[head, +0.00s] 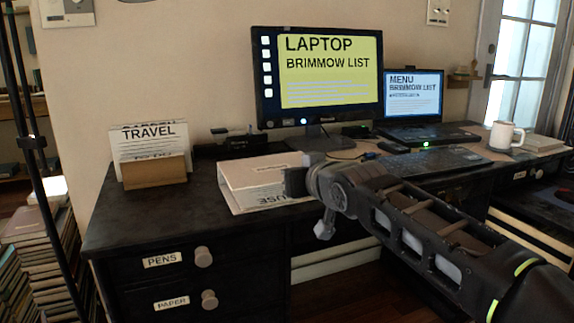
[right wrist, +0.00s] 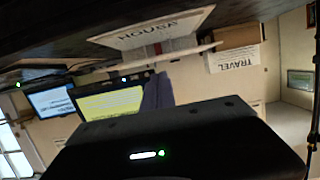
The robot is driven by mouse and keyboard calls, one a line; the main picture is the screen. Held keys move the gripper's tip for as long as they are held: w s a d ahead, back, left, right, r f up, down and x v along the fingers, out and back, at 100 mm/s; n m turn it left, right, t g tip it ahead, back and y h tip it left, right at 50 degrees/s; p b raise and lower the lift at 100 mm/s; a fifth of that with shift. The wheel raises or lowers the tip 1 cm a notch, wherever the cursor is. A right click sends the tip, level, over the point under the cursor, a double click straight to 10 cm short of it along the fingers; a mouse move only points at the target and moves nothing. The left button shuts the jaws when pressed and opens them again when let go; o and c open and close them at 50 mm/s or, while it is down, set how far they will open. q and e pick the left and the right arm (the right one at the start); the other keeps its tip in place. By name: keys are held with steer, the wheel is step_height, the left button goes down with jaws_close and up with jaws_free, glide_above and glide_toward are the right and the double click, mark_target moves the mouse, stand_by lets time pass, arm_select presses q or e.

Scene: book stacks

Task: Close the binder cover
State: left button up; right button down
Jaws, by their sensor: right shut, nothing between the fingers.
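The binder (head: 245,172) lies on the dark desk, left of the large monitor, with a pale pinkish-white body. A flat cover panel with upside-down lettering (head: 268,199) extends from its near side toward the desk's front edge; its exact angle is hard to tell. In the upside-down right wrist view the lettered panel (right wrist: 150,32) shows near the desk surface. My right gripper (head: 294,182) is shut and empty at the binder's right near corner, hiding part of it; contact is unclear. Its fingers also show in the right wrist view (right wrist: 158,92). My left gripper is not in view.
A card holder with a TRAVEL card (head: 152,142) stands left of the binder. The large monitor (head: 318,75), laptop (head: 415,95), keyboard (head: 425,161) and white mug (head: 502,135) stand to the right. Drawer knobs (head: 203,257) stick out of the desk front. The desk's left front is clear.

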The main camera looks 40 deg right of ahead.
steer(key=s+a+f, duration=0.2)
steer(key=s, duration=0.3)
steer(key=shift+s, duration=0.25)
stand_by(0.3)
